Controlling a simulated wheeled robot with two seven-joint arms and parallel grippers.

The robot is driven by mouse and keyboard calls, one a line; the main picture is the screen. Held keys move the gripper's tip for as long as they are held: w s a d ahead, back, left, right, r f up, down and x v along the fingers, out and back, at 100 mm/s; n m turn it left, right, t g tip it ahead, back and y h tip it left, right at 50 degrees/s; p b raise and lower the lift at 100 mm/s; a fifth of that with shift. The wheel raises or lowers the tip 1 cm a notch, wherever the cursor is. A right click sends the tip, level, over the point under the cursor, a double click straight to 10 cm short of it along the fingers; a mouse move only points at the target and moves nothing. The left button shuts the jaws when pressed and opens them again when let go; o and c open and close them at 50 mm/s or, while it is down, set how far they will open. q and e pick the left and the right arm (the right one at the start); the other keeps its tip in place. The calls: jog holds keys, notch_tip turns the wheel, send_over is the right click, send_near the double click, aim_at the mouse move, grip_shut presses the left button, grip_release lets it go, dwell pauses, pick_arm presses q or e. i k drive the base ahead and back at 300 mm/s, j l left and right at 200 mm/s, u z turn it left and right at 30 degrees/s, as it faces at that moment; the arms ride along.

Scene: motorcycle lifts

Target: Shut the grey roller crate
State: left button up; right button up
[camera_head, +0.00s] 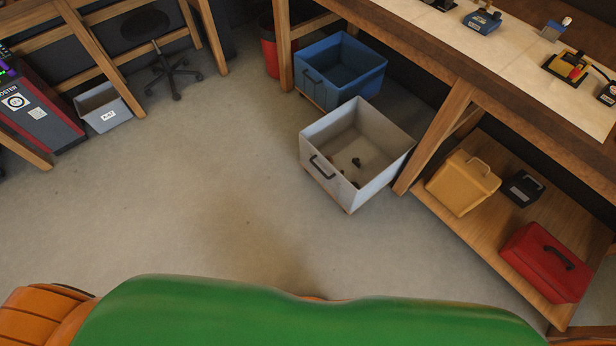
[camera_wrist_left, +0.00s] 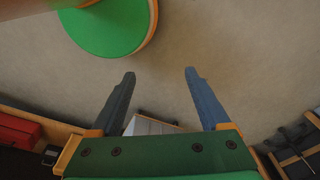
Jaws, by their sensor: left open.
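The grey roller crate (camera_head: 393,159) is open-topped and stands on the floor, sticking out from under the workbench in the head view. A dark handle (camera_head: 322,168) is on its front wall, and a few small dark items lie inside on its bottom. My left gripper (camera_wrist_left: 159,73) is open and empty in the left wrist view. A pale box edge, which looks like the grey crate (camera_wrist_left: 148,126), shows beyond the gripper's base between the fingers, apart from the fingertips. Neither gripper shows in the head view. My right gripper is in neither view.
A blue crate (camera_head: 308,85) stands just behind the grey one. The workbench (camera_head: 480,75) and its wooden leg (camera_head: 432,150) are close on the right. A lower shelf (camera_head: 478,232) holds a yellow canister and a red case. The floor in front and to the left is clear.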

aim_at(355, 129)
jog(key=i+j+z, duration=0.1)
jog(key=i+z, duration=0.25)
jog(key=z, duration=0.15)
jog(key=i+j+z, duration=0.3)
jog(key=z, duration=0.2)
jog(key=i+j+z, duration=0.35)
jog(key=z, duration=0.15)
jog(key=i+j+z, duration=0.15)
jog(key=j+z, duration=0.35)
jog(key=i+j+z, duration=0.1)
jog(key=j+z, duration=0.35)
jog(key=j, duration=0.1)
